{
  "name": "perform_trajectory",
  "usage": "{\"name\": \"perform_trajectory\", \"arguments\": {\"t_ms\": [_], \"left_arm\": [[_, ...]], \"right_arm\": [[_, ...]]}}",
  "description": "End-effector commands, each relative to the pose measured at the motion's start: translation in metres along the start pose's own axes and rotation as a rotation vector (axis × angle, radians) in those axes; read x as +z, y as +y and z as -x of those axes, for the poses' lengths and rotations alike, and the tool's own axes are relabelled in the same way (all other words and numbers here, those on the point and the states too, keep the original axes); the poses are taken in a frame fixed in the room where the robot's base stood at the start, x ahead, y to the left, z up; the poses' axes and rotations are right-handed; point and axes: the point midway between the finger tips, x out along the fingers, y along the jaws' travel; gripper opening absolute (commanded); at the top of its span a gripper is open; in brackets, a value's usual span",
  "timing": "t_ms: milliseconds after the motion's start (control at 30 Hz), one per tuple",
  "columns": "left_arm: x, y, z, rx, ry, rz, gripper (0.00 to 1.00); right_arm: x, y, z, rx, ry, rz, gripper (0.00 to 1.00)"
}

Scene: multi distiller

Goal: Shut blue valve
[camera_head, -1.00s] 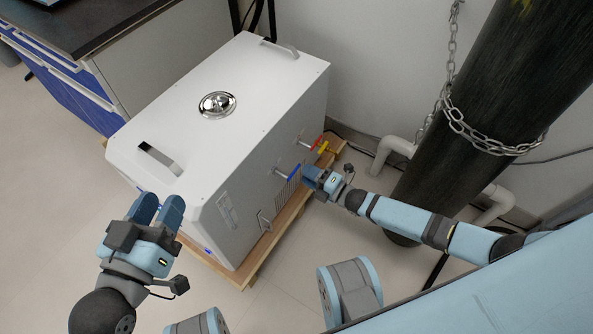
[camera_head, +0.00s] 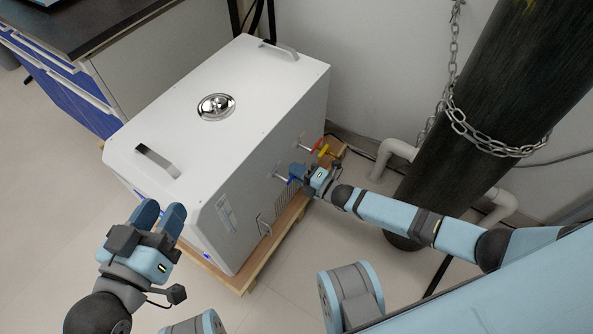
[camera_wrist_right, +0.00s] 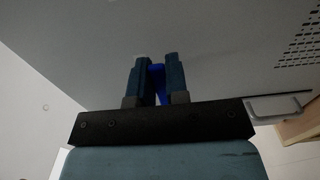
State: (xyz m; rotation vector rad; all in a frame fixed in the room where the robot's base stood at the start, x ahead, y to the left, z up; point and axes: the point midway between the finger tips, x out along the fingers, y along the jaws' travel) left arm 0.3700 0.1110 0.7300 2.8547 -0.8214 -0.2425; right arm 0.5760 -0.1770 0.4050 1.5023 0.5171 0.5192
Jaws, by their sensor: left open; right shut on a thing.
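The blue valve shows as a blue lever on the side of the white distiller box (camera_head: 215,95). In the head view only a small part of the blue valve (camera_head: 281,178) shows beside my right gripper. My right gripper (camera_head: 296,173) is at the valve, its fingers close to the box's side. In the right wrist view the blue valve handle (camera_wrist_right: 157,82) lies between the two fingers of my right gripper (camera_wrist_right: 157,75), which is shut on it. My left gripper (camera_head: 158,212) is open and empty, in front of the box's near left corner.
A red valve (camera_head: 316,146) and a yellow valve (camera_head: 324,151) sit just beyond the right gripper. A wooden pallet (camera_head: 250,268) lies under the box. A dark cylinder (camera_head: 480,110) with a chain (camera_head: 480,138) stands at the right.

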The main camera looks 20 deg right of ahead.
Motion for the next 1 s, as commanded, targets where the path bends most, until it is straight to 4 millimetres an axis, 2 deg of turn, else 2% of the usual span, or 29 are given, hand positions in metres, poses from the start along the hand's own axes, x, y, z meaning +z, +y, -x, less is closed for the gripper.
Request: {"name": "perform_trajectory", "arguments": {"t_ms": [367, 1000], "left_arm": [[0.000, 0.000, 0.000, 0.000, 0.000, -0.001, 0.43], [-0.001, -0.001, -0.001, 0.000, 0.005, -0.005, 0.43]], "right_arm": [[0.000, -0.005, 0.001, -0.001, -0.001, -0.112, 0.00], [-0.009, -0.026, 0.000, 0.000, -0.001, -0.688, 0.00]]}}
